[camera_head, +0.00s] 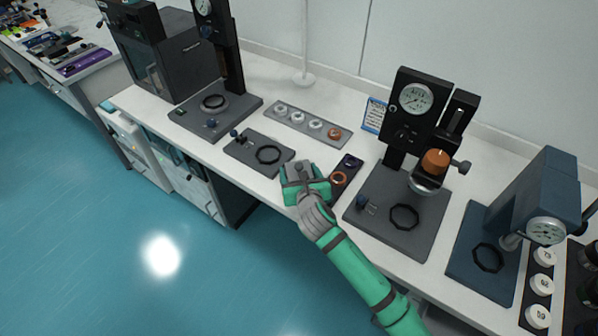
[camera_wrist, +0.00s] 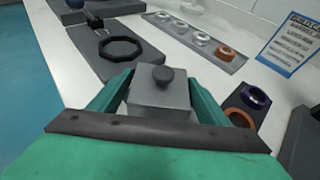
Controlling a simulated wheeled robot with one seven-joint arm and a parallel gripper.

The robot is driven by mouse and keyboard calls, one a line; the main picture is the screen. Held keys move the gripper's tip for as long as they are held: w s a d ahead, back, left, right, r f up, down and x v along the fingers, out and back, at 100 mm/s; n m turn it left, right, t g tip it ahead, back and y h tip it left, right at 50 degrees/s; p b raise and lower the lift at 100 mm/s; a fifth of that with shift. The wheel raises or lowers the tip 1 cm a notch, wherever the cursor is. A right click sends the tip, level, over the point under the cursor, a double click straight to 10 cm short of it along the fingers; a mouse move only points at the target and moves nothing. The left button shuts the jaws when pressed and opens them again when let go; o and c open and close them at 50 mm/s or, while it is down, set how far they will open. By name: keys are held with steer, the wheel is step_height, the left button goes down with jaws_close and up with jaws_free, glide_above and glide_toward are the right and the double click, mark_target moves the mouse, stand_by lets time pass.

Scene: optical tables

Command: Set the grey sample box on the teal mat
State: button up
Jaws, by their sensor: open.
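The grey sample box (camera_wrist: 158,95), with a dark round knob on its lid, sits between the fingers of my green gripper (camera_wrist: 160,84) in the wrist view. The fingers are open, one on each side of the box. I cannot tell whether either touches it. In the head view the box (camera_head: 296,168) is at the bench's front edge, partly hidden by my gripper (camera_head: 303,180). Its underside is hidden. No teal mat is clearly visible. A small teal patch (camera_head: 107,106) shows on a white unit at the left, and I cannot tell what it is.
A dark plate with a black ring (camera_head: 268,154) lies left of the box. A dark tray with an orange ring (camera_head: 338,178) lies close on its right. A gauge stand (camera_head: 415,98) and a blue press (camera_head: 540,190) stand further right. A grey strip (camera_head: 300,122) holds several rings behind.

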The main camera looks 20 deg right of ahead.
steer(key=v, duration=1.1)
steer(key=shift+s+r, duration=0.15)
steer(key=shift+s, duration=0.15)
